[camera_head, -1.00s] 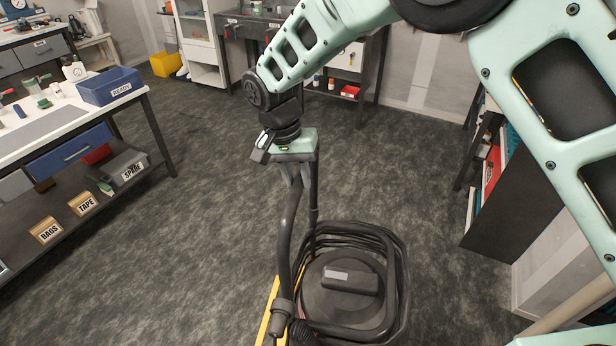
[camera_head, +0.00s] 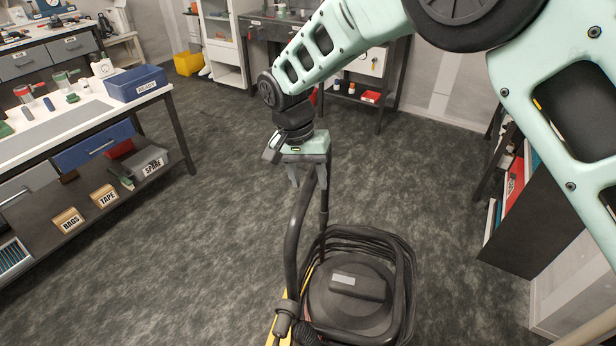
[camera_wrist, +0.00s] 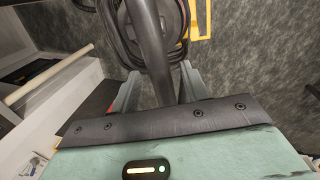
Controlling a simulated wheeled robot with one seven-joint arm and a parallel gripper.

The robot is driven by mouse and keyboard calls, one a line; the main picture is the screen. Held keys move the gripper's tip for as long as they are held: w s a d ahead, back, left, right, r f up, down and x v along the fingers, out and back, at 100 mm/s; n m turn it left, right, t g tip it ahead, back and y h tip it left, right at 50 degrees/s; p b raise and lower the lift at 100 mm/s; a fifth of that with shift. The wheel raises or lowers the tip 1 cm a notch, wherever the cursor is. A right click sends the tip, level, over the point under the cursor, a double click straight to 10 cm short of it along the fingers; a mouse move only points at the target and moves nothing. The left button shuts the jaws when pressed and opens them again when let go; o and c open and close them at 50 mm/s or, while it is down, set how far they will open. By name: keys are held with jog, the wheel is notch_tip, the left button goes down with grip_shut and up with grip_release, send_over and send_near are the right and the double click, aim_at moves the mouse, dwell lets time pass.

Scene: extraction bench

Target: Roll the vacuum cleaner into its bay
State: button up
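The vacuum cleaner (camera_head: 349,291) stands on the floor at the lower middle of the head view. It has a round dark body, a looped black hose or cord around it and a yellow part at its lower left. Its dark curved tube (camera_head: 294,240) rises to my gripper (camera_head: 309,183). In the wrist view the tube (camera_wrist: 150,45) runs between the grey fingers of my gripper (camera_wrist: 158,88), which appear shut on it. The exact contact is partly hidden by the gripper's body. I cannot make out a marked bay in either view.
A workbench (camera_head: 182,125) with a blue bin (camera_head: 136,84) and labelled boxes on its lower shelf stands at left. A dark shelf unit (camera_head: 535,225) with books is at right. A bench and cabinet line the back wall. Open carpet lies between them.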

jog(key=a+r+b, duration=0.3)
jog(key=r, duration=1.4)
jog(key=shift+w+a, duration=0.15)
jog(key=shift+w, duration=0.25)
